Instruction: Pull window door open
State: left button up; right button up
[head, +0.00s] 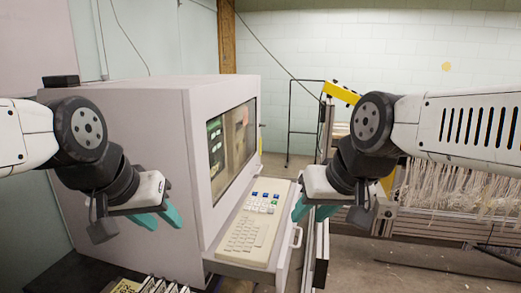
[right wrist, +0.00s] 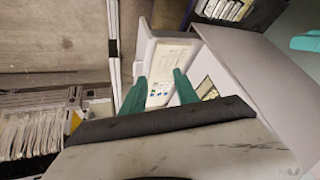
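The window door (head: 232,145) is a dark-framed glass panel on the front of a pale grey machine cabinet, and it looks closed. Reflections or pictures show in the glass. My left gripper (head: 159,217) is open and empty beside the cabinet's left side, apart from the window. My right gripper (head: 312,209) is open and empty, just right of the keyboard shelf. In the right wrist view my right gripper's two teal fingers (right wrist: 159,90) are spread, with the keyboard (right wrist: 172,65) beyond them. A teal finger of my left gripper (right wrist: 306,41) shows at the upper right there.
A loom with white warp threads (head: 445,188) stands to the right. Small boxed items (head: 150,286) lie at the lower left.

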aim_at(204, 103)
jog(key=i+l+u, duration=0.1)
jog(key=u, duration=0.25)
jog(key=l+u, duration=0.3)
jog(key=i+l+u, duration=0.15)
jog(key=u, duration=0.2)
